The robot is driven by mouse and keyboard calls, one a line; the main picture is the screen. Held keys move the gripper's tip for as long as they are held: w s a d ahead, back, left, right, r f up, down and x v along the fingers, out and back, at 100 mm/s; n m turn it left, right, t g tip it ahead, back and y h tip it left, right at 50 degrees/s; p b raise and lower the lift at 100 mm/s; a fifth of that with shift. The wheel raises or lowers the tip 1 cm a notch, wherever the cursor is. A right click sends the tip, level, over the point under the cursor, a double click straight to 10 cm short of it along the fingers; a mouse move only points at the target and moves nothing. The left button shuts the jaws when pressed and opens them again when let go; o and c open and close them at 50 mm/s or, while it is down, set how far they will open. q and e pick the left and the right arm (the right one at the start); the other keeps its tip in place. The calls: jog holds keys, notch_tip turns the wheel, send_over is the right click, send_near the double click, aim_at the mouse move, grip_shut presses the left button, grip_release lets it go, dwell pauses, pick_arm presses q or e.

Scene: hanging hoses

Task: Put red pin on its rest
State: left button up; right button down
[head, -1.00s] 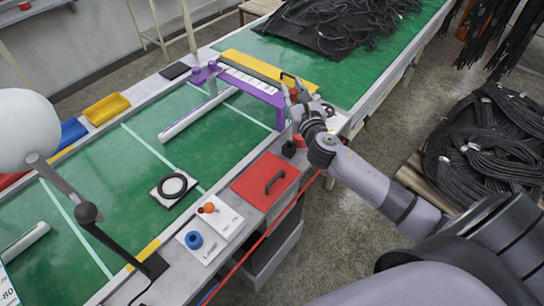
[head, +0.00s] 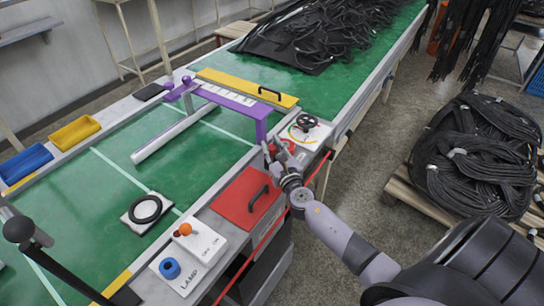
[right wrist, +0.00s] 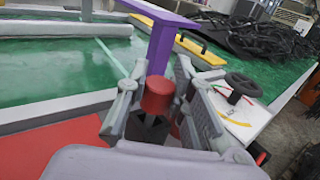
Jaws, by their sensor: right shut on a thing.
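The red pin (right wrist: 157,95) shows in the right wrist view as a short red cylinder standing between the two fingers of my right gripper (right wrist: 160,76). The gripper is shut on it. A black piece (right wrist: 148,130) is below the pin; I cannot tell whether the pin is seated in it or just above it. In the head view my right gripper (head: 274,153) is low at the table's near edge, beside the purple frame (head: 261,128). The fingers hide much of that spot, and a bit of red shows by them. My left gripper is out of view.
A plate with a black handwheel (head: 306,122) is just right of the gripper. A red lid with a handle (head: 243,200) lies to its left. A yellow bar (head: 240,84) and cable bundles (head: 310,40) are farther back. Green belt (head: 110,185) is mostly clear.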

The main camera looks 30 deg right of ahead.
jog(key=shift+f, duration=0.75)
jog(key=shift+f+b, duration=0.35)
jog(key=shift+b, duration=0.15)
jog(key=c, duration=1.4)
grip_release()
jog(key=shift+r, duration=0.1)
jog(key=shift+s+r+p, duration=0.1)
jog(key=shift+r+p, duration=0.2)
jog(key=shift+p, duration=0.2)
jog(key=b+v, duration=0.1)
jog(key=v, duration=1)
jog(key=shift+s+a, duration=0.2)
jog(key=shift+s, duration=0.2)
